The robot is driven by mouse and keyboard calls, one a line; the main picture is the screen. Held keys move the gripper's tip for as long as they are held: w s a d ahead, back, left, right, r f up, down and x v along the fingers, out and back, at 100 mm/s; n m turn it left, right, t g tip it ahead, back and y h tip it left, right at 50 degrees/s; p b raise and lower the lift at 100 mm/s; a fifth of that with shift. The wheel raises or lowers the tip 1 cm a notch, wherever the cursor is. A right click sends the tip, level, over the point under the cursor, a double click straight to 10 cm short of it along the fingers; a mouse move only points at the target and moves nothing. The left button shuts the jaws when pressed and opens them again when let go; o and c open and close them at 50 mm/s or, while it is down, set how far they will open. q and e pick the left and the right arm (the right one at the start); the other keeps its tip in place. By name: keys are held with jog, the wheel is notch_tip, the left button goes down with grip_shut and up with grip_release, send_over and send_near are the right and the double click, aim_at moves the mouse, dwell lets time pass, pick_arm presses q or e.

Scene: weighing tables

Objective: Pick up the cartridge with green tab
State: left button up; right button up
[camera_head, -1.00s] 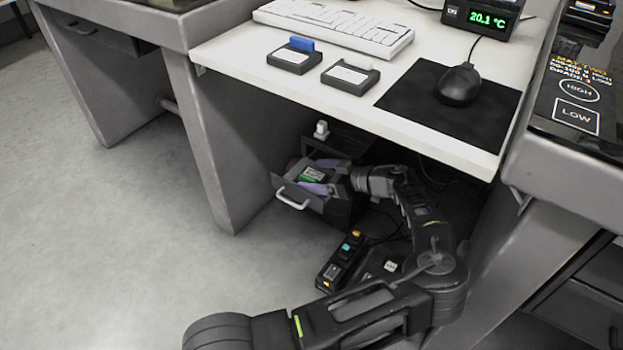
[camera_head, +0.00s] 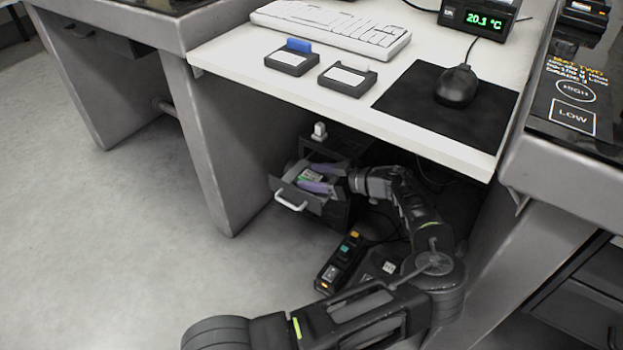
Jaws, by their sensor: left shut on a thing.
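The cartridge with green tab (camera_head: 311,175) is small and partly hidden inside the open drawer (camera_head: 291,200) under the white desk. Only its pale label and a little green show. My left gripper (camera_head: 313,178) reaches into the drawer from the right, with its purple fingers on either side of the cartridge. It is shut on the cartridge. Whether the cartridge is clear of the drawer floor I cannot tell. My right gripper is not in view.
On the white desk (camera_head: 235,58) are a blue-tabbed cartridge (camera_head: 292,58), a grey-tabbed one (camera_head: 347,77), a keyboard (camera_head: 335,27) and a mouse (camera_head: 456,86). A power strip (camera_head: 340,262) lies below the drawer. The floor at left is clear.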

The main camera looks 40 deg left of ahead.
aim_at(314, 180)
pick_arm(q)
notch_tip(314, 180, up, 10)
jog(key=p, duration=0.4)
jog(key=shift+s, duration=0.15)
dwell(0.5)
